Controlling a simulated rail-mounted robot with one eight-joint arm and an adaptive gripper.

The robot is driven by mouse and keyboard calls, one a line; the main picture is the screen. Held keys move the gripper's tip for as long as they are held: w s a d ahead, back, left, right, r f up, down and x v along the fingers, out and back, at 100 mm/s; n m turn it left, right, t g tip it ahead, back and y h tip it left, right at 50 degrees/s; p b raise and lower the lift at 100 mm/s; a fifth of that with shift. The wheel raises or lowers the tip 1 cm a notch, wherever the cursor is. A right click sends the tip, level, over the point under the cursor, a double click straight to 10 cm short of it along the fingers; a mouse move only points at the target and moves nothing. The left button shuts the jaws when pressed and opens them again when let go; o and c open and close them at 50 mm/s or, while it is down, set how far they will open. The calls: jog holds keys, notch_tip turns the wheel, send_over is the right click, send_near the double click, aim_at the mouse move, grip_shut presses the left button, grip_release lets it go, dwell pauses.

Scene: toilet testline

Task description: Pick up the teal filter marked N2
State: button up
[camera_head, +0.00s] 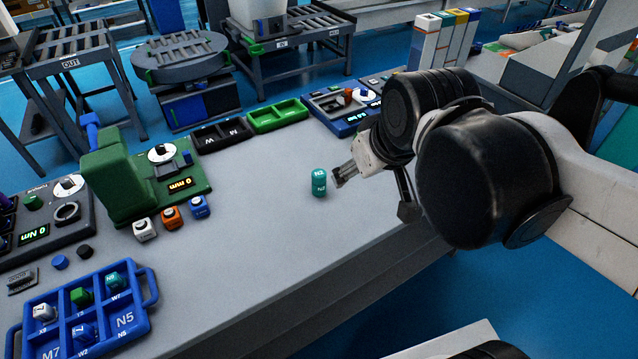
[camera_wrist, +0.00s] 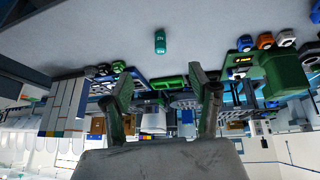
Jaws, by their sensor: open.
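The teal filter marked N2 (camera_head: 319,183) stands upright on the grey bench, right of the middle of the bench top. My gripper (camera_head: 343,177) is just to its right, with its fingers pointing towards it. In the wrist view, which is upside down, the filter (camera_wrist: 160,42) shows beyond and between the two open fingertips (camera_wrist: 159,72). The gripper is open and empty, and nothing is between the fingers. I cannot tell the exact gap between fingertips and filter.
A blue tray (camera_head: 148,322) at the front left holds several small parts, one of them teal. White, orange and blue blocks (camera_head: 171,215) stand before a green press (camera_head: 112,180). Black and green bins (camera_head: 278,117) line the back edge. The bench around the filter is clear.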

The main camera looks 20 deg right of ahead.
jog(key=w+n+g, duration=0.2)
jog(key=w+n, duration=0.2)
jog(key=w, duration=0.3)
jog(key=n+g+b, duration=0.2)
jog(key=n+g, duration=0.2)
jog(key=n, duration=0.7)
send_over(319, 173)
notch_tip(319, 173, down, 12)
jog(key=f, duration=0.7)
jog(key=shift+w+a+f, duration=0.15)
jog(key=shift+w+a, duration=0.05)
jog(key=shift+a, duration=0.1)
jog(key=shift+s+d+f, duration=0.1)
jog(key=shift+d+f, duration=0.05)
jog(key=shift+f, duration=1.25)
jog(key=shift+s+d+f, duration=0.1)
jog(key=shift+f, duration=1.25)
jog(key=shift+c, duration=0.3)
jog(key=c, duration=1.2)
jog(key=shift+r, duration=0.1)
